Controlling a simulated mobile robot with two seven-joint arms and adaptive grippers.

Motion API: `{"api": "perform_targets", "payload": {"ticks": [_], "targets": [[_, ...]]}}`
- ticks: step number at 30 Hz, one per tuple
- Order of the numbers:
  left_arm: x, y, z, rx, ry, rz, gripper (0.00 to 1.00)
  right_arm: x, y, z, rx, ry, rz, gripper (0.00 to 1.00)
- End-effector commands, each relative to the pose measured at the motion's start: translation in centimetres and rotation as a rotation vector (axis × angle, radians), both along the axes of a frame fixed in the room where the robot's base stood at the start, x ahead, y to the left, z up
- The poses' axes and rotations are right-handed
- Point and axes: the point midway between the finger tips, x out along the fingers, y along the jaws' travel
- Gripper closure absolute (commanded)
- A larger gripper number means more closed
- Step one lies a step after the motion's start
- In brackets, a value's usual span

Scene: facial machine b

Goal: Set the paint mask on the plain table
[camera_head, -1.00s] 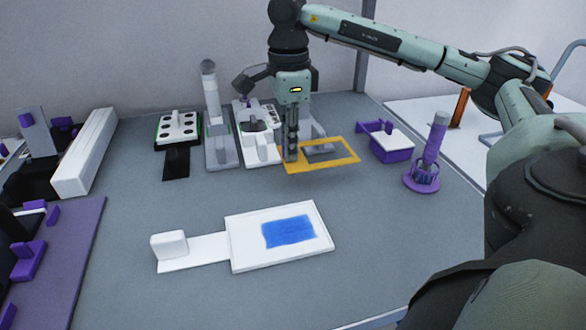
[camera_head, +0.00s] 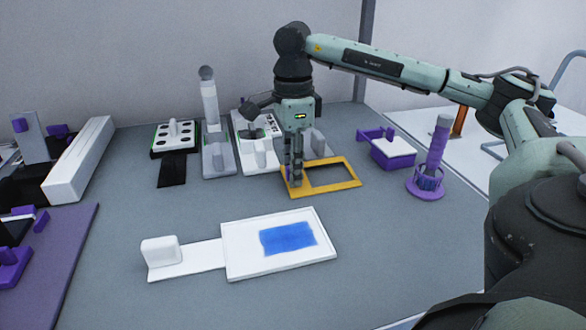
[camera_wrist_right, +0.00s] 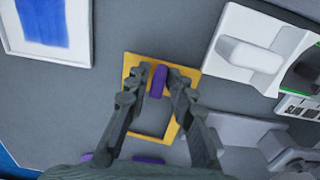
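The paint mask, a flat yellow rectangular frame (camera_head: 350,184) with an open window, lies flat on the grey table (camera_head: 240,195), apart from the white tray. In the right wrist view the frame (camera_wrist_right: 191,112) shows with a purple handle (camera_wrist_right: 158,82) on one side. My right gripper (camera_head: 295,180) points down at the frame's left side. My left gripper is out of view.
A white tray (camera_head: 235,268) with a blue patch (camera_head: 288,238) lies in front. Behind stand grey and white devices (camera_head: 218,160) and a black-holed block (camera_head: 165,138). A purple-white box (camera_head: 392,150) and a purple cylinder stand (camera_head: 436,160) are at right. The front right table is clear.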

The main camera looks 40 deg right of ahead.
Motion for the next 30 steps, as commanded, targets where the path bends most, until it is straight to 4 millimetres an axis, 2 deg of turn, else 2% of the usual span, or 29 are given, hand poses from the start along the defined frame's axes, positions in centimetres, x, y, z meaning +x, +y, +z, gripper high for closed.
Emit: {"api": "perform_targets", "payload": {"ticks": [1, 9, 14, 17, 26, 27, 30], "targets": [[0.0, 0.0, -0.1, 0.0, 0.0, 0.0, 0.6, -0.2, 0.1, -0.5, 0.0, 0.012, 0.002, 0.68], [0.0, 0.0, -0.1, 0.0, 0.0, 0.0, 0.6, -0.2, 0.1, -0.4, 0.0, 0.01, 0.002, 0.68], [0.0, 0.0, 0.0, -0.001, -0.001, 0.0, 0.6, -0.1, 0.1, 0.4, 0.001, 0.006, 0.002, 0.68], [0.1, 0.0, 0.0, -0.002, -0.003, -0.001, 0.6, 0.0, 0.1, 1.9, 0.002, 0.004, 0.002, 0.68], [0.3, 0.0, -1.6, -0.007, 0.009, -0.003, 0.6, 0.1, 0.1, 8.9, 0.001, -0.002, 0.001, 0.68], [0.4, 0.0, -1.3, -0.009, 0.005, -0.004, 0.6, 0.0, 0.1, 9.8, 0.001, 0.0, 0.001, 0.68], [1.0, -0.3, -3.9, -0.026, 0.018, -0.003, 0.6, 0.0, 0.1, 10.9, 0.001, 0.002, 0.001, 0.68]]}}
